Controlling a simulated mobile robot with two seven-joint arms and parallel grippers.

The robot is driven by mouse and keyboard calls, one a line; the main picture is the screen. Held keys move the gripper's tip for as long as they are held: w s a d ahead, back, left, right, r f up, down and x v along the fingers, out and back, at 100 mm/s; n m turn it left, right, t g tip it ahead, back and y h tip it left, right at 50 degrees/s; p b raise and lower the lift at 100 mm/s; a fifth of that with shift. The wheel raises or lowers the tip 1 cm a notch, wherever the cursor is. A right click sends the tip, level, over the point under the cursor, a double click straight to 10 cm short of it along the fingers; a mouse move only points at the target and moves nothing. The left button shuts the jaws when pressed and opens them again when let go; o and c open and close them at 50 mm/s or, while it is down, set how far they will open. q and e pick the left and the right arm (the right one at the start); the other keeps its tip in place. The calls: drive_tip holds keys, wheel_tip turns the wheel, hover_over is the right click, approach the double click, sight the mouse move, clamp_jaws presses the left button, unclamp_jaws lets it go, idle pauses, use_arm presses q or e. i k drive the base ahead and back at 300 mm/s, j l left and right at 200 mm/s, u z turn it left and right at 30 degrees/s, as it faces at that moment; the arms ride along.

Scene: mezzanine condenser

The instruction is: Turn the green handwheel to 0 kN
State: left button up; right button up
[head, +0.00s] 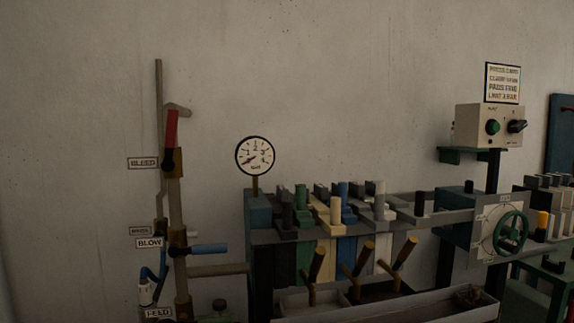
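The green handwheel (511,232) is at the right of the head view. It has a dark hub and is mounted in front of a pale square plate (487,246) with small markings too small to read. Neither of my grippers shows in the head view.
A rack with several coloured blocks (335,217) runs between gauge and handwheel, above a grey tray (400,306). Pipes with a red lever (171,128) and a blue lever (208,249) stand at left. A beige control box (487,126) stands above the handwheel.

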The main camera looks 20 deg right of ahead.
sight(500, 230)
drive_tip(key=z, duration=1.9)
drive_tip(key=i+l+u, duration=0.25)
drive_tip(key=i, duration=0.25)
drive_tip(key=i+l+u, duration=0.25)
drive_tip(key=i+l, duration=0.15)
drive_tip(key=i, duration=0.1)
